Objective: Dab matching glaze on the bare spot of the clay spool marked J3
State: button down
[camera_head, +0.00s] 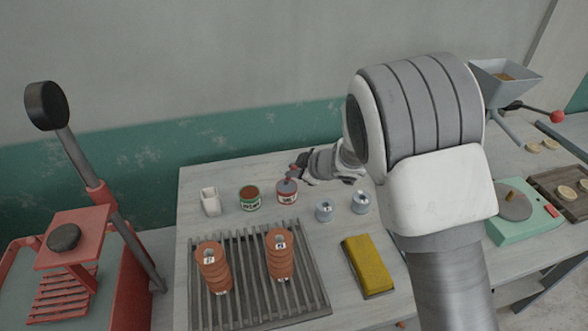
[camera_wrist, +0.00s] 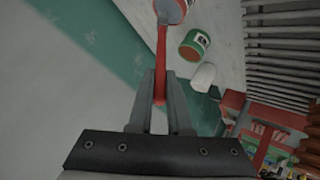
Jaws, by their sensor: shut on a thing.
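My gripper (camera_head: 301,170) is shut on a red-handled brush (camera_wrist: 161,55) above the red-labelled glaze can (camera_head: 287,196). In the wrist view the brush points at that can (camera_wrist: 174,10); its tip is hidden, so I cannot tell how deep it reaches. The green-labelled can (camera_head: 249,203) stands to the left and also shows in the wrist view (camera_wrist: 194,43). Two ridged terracotta clay spools stand upright on the rack: the left spool (camera_head: 213,272) and the right spool (camera_head: 281,262). Each has a small white tag on top; I cannot read J3 surely. No bare spot is clear.
The slatted grey rack (camera_head: 318,292) covers the table's front middle. A white cup (camera_head: 210,201) stands at the back left. Two small grey pieces (camera_head: 324,211) (camera_head: 360,203) stand right of the cans. A yellow sponge (camera_head: 368,264) lies right of the rack. A red press (camera_head: 75,240) stands left.

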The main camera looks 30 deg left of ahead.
jog(key=shift+d+f, duration=0.1)
notch_tip(320, 180, up, 7)
jog(key=p, duration=0.7)
dwell(0.9)
